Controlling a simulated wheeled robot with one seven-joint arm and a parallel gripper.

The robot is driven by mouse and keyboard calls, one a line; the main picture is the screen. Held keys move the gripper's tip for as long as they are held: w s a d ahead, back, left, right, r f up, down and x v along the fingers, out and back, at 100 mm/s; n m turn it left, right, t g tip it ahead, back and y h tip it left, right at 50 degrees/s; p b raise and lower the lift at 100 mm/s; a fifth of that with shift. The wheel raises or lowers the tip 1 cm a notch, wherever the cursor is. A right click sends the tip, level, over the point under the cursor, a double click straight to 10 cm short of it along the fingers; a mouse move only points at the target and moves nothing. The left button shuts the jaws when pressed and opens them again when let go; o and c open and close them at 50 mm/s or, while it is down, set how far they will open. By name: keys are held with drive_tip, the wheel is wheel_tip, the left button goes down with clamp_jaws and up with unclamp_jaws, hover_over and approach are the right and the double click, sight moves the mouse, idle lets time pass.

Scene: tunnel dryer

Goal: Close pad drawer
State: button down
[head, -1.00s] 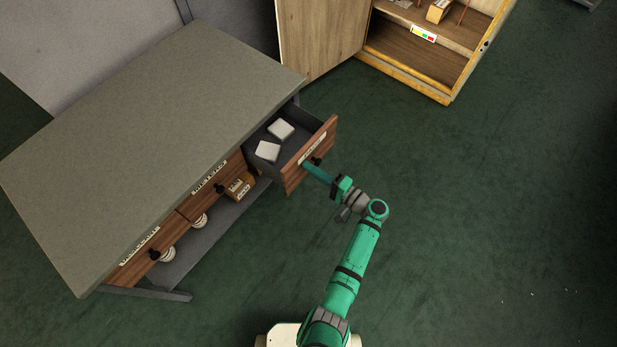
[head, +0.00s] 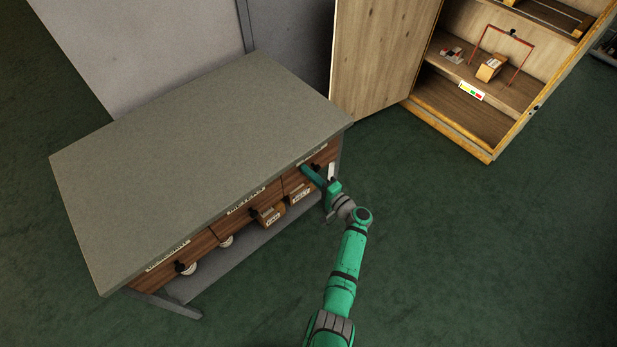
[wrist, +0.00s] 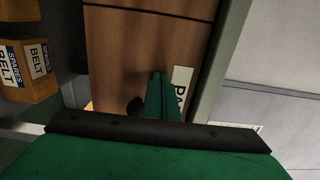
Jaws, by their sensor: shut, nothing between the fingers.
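The pad drawer (head: 294,184) is the right-hand drawer under the grey tabletop. Its wooden front looks flush with the drawer fronts beside it, and its inside is hidden. In the wrist view its wooden front (wrist: 140,55) fills the middle, with a partly hidden white label (wrist: 181,90) and a dark round knob (wrist: 134,105). My gripper (head: 306,170) is shut and empty, with its fingertips at the drawer front beside the knob. In the wrist view the shut fingers (wrist: 158,80) point at the front near the label; I cannot tell whether they touch.
Boxes (head: 270,215) stand on the shelf below the drawers; a belt box (wrist: 35,65) shows in the wrist view. An open wooden cabinet (head: 450,125) stands at the back right. The green floor to the right is clear.

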drive_tip(key=shift+w+a+r, duration=0.25)
drive_tip(key=shift+w, duration=0.1)
drive_tip(key=v, duration=1.5)
drive_tip(key=shift+f, duration=0.25)
